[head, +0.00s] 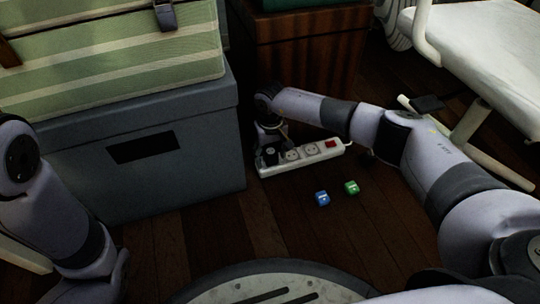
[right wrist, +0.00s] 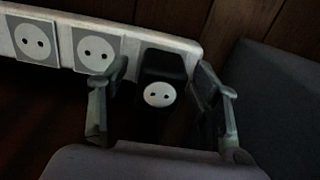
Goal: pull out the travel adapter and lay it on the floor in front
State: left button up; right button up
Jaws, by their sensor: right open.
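The travel adapter (right wrist: 161,80) is a black block with a round white socket face. It sits in the end socket of the white power strip (head: 313,154), and in the head view the adapter (head: 270,156) shows at the strip's left end. My right gripper (right wrist: 165,92) is open, with one finger on each side of the adapter; I cannot tell whether they touch it. In the head view my right gripper (head: 271,140) is over that end of the strip. My left arm is at the left edge, and its gripper is not visible.
A grey box (head: 205,150) stands close to the strip's left end, with a brown wooden cabinet (head: 305,60) behind. A white chair (head: 490,50) is at right. Floor left of the cubes is clear.

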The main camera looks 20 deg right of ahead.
aim_at(271, 151)
dwell(0.7)
grip_shut()
dwell(0.6)
jog(key=shift+r, duration=0.1)
jog(key=shift+r+p, duration=2.2)
jog(key=shift+r, duration=0.7)
